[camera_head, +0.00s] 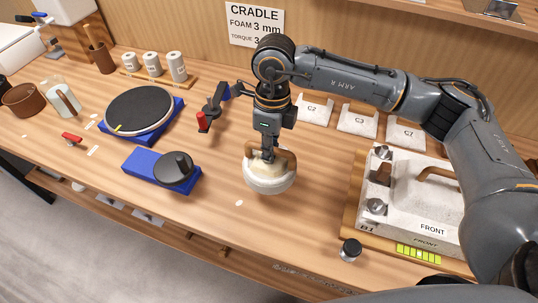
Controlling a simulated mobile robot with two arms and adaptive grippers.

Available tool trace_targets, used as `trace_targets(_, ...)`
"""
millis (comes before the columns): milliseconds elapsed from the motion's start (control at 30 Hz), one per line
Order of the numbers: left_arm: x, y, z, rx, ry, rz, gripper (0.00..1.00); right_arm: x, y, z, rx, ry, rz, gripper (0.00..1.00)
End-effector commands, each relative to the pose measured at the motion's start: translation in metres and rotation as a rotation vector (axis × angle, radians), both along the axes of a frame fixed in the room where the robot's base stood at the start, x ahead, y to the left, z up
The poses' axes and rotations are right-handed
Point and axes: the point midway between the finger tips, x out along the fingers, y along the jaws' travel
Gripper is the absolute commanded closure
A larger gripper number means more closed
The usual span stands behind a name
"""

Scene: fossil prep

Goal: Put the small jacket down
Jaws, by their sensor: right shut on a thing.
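The small jacket (270,181) is a rounded white plaster piece with a cream top and a brown strap-like handle. It is near the middle of the wooden bench. My right gripper (268,155) points straight down from above and is shut on the jacket. The fingertips are partly hidden by the handle. The jacket looks upright; I cannot tell whether its underside touches the bench or is slightly above it. My left gripper is not in view.
A black turntable (140,110) on a blue base and a blue block with a black knob (173,167) stand left. A large white jacket (415,199) marked FRONT lies on a wooden board at right. Cards C2 (314,110), C3 and C7 stand behind.

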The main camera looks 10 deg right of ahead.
Motion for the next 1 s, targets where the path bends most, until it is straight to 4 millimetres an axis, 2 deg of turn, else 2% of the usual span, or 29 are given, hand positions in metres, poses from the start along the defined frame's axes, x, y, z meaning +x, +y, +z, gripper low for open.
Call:
trace_targets(100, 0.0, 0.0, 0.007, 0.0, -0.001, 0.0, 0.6, 0.009, 0.001, -0.008, 0.0, 0.0, -0.002, 1.0)
trace_targets(300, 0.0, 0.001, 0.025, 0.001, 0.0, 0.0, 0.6, 0.007, 0.0, -0.032, 0.0, 0.0, -0.001, 1.0)
trace_targets(767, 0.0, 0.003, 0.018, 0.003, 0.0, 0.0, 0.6, 0.008, 0.001, -0.042, 0.001, -0.002, 0.0, 1.0)
trace_targets(800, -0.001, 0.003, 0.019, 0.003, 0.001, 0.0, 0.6, 0.007, 0.0, -0.042, -0.001, 0.001, 0.0, 0.83)
trace_targets(900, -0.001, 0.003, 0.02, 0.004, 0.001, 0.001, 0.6, 0.007, 0.0, -0.042, -0.001, 0.001, 0.0, 0.62)
trace_targets(1000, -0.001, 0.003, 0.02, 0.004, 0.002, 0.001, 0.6, 0.007, 0.0, -0.042, -0.001, 0.001, 0.0, 0.62)
